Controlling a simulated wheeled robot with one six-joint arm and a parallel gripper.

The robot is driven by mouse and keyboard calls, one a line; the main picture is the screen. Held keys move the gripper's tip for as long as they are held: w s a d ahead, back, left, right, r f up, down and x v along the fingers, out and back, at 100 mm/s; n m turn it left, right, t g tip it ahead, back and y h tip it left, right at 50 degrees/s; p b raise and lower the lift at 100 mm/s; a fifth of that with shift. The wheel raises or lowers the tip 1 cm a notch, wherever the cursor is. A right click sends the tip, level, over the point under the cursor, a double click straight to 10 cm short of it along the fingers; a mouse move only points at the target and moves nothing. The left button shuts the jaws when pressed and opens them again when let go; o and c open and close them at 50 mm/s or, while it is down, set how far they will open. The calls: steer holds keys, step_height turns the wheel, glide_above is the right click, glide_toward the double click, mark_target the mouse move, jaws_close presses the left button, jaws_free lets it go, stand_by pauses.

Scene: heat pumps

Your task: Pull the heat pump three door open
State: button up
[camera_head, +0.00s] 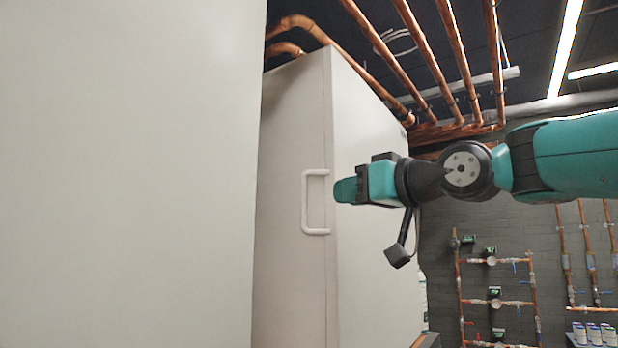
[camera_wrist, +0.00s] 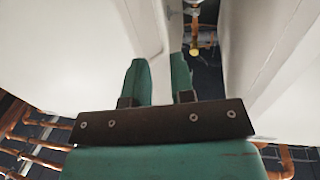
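The heat pump is a tall white cabinet whose narrow front door (camera_head: 285,245) faces left in the head view and looks closed. A white C-shaped handle (camera_head: 306,202) stands on the door near its right edge. My gripper (camera_head: 343,190), teal with a dark wrist, is just right of the handle at about mid-handle height, pointing left. In the wrist view its two teal fingers (camera_wrist: 159,80) are apart, with a pale surface and a white edge beyond them. I see nothing clearly held between them. Whether the fingertips touch the handle cannot be told.
A large plain white panel (camera_head: 130,170) fills the left of the head view, close in front. Copper pipes (camera_head: 455,60) run overhead. A grey wall (camera_head: 440,240) with pipework and valves stands at the back right. The wrist view shows a narrow dark gap between white panels.

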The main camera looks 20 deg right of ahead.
mark_target(305, 201)
steer(key=p+x, duration=0.5)
steer(key=x, duration=0.4)
steer(key=shift+w+a+f+p, duration=0.15)
steer(key=shift+a+p, duration=0.05)
steer(key=shift+p, duration=0.15)
jaws_close()
